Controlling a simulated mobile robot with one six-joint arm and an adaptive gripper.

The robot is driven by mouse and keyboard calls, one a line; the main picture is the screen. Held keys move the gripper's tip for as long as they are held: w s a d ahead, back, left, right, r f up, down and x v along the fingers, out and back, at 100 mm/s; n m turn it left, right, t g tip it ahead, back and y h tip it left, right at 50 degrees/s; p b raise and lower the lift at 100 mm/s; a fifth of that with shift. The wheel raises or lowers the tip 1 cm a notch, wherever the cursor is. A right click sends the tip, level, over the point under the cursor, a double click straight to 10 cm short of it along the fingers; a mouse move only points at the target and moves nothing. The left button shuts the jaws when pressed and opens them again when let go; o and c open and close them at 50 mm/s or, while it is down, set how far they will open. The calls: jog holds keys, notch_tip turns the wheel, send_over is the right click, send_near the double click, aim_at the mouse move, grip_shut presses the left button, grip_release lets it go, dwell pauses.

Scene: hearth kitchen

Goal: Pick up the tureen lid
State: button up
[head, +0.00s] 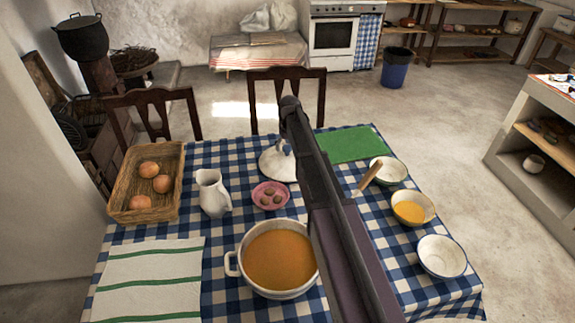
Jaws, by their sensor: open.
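The white tureen lid (271,165) lies on the checked cloth behind the pink dish. My arm covers its right part. My gripper (281,143) points down at the far end of my arm, just over the lid. It is small and partly hidden here, with its jaws open. I cannot tell whether the fingers touch the lid or its knob. The white tureen (232,262) stands uncovered at the front of the table, full of orange soup. My arm crosses in front of its right edge.
Left of the lid are a white jug (212,192) and a basket (122,212) of bread rolls. The pink dish (257,202) holds small brown things. Several bowls, one (441,257) white inside, stand right of my arm. A green cloth (350,144) lies bare behind. Chairs (287,73) stand at the far edge.

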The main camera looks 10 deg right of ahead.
jog(key=shift+f, duration=0.5)
grip_shut()
dwell(0.4)
